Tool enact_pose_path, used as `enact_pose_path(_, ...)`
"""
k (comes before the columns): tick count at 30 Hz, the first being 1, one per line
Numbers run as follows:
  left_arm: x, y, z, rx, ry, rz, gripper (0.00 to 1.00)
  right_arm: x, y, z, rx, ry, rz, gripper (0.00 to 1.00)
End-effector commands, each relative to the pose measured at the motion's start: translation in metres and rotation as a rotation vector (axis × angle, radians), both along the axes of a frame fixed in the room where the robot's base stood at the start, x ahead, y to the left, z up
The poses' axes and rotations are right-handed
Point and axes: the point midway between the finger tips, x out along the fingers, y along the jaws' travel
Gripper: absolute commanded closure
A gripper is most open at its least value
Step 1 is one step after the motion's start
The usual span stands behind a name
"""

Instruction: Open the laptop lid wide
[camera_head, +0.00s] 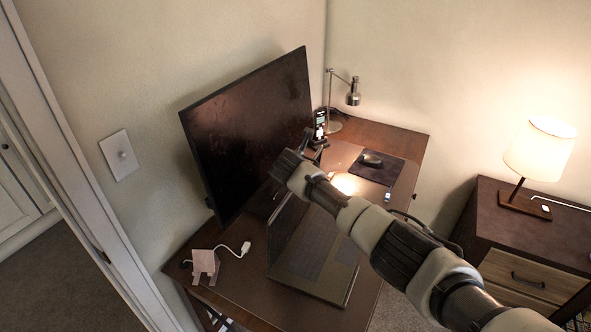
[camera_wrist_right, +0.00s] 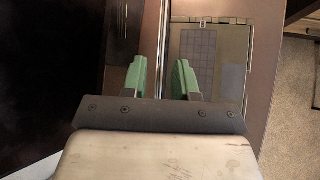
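The laptop stands on the desk with its lid (camera_head: 287,222) raised steeply from the keyboard base (camera_head: 335,285). My right arm crosses in front of the laptop in the head view and hides its upper part. In the right wrist view the lid shows nearly edge-on as a thin strip (camera_wrist_right: 162,40), with the keyboard base (camera_wrist_right: 222,75) to its right. My right gripper (camera_wrist_right: 160,72) is open, its green fingers on either side of the strip with visible gaps. Contact with the lid cannot be seen. My left gripper is not in view.
A large dark monitor (camera_head: 245,135) stands behind the laptop. A dark pad (camera_head: 385,172) with a mouse (camera_head: 371,160), a phone on a stand (camera_head: 320,125) and a desk lamp (camera_head: 353,95) are farther back. A pink stand (camera_head: 205,265) and white plug (camera_head: 245,248) lie left.

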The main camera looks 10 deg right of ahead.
Motion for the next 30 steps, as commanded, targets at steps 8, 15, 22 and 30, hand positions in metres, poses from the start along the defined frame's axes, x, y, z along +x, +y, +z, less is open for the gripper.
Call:
enact_pose_path(8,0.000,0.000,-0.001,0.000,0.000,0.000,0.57,-0.027,0.011,0.028,0.001,-0.003,0.003,0.72)
enact_pose_path(15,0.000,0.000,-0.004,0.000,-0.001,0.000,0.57,-0.046,0.019,0.048,0.001,-0.002,0.002,0.72)
enact_pose_path(22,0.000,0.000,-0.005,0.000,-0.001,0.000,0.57,-0.052,0.020,0.054,0.000,0.000,0.000,0.72)
enact_pose_path(30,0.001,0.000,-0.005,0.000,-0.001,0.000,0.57,-0.052,0.020,0.054,0.000,0.000,0.000,0.72)
